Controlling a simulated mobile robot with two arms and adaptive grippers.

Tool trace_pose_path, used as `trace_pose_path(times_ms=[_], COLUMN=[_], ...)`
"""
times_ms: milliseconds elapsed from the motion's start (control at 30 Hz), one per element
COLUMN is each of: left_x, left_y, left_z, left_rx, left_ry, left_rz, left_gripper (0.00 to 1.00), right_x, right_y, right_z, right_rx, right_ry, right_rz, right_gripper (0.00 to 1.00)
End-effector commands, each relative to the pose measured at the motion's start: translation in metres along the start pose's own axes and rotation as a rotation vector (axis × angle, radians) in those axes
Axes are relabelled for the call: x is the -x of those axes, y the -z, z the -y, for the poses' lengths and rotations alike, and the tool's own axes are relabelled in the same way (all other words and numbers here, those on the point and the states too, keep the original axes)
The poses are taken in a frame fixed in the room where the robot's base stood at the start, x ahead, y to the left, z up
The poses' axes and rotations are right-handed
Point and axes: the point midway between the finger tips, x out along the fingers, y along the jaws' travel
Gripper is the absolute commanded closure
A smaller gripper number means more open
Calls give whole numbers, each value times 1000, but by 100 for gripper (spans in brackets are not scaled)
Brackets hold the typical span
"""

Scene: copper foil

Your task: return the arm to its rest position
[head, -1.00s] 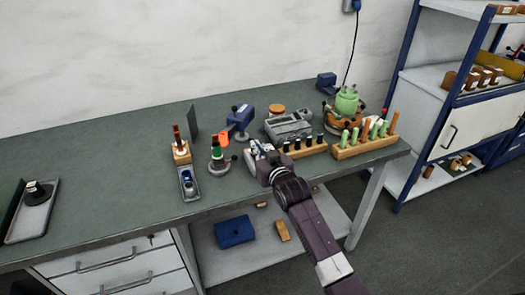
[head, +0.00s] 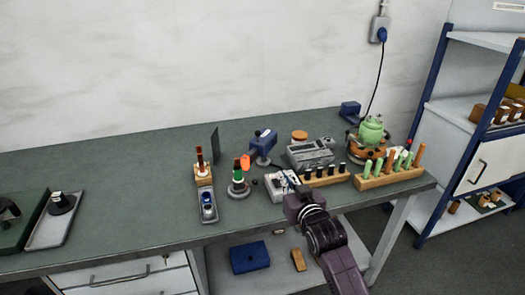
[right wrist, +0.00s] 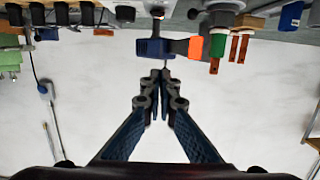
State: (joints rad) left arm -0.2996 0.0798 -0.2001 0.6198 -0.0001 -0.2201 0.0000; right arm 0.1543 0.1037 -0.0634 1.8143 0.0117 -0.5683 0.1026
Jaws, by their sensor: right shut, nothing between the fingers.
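My right gripper (head: 298,200) is over the front edge of the green workbench (head: 120,225), in front of a small grey-white fixture (head: 279,184). Its dark wrist and purple arm come in from the lower right. In the right wrist view the two dark fingers (right wrist: 160,76) meet at their tips, with nothing between them. The pale wall fills the space behind them. Whether the gripper touches the fixture cannot be told in the head view. My left gripper is in neither view now.
Near the gripper stand a wooden rack with black-topped pieces (head: 325,178), a rack of green and orange sticks (head: 390,178) and a green-topped post (head: 238,182). A blue device (head: 263,143) stands behind. A shelf unit (head: 440,140) is at right. The bench's left-centre is clear.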

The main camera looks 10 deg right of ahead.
Motion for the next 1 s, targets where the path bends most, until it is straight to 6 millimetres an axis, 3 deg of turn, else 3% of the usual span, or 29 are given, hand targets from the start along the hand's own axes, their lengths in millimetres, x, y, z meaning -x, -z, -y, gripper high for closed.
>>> trace_pose_path(times_ms=[133,233,400,533,733,1000], left_x=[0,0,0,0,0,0], left_y=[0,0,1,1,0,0], left_z=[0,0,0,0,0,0], left_rx=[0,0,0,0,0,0], left_ry=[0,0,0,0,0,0], left_rz=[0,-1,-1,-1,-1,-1], left_gripper=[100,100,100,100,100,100], right_x=[10,37,124,194,273,360], right_y=[-19,-58,-148,-194,-230,-251], right_z=[2,7,18,24,29,33], right_rx=[5,19,52,75,97,117], right_ry=[1,5,20,34,55,80], right_rz=[49,162,456,654,860,1065], right_gripper=[100,100,100,100,100,100])
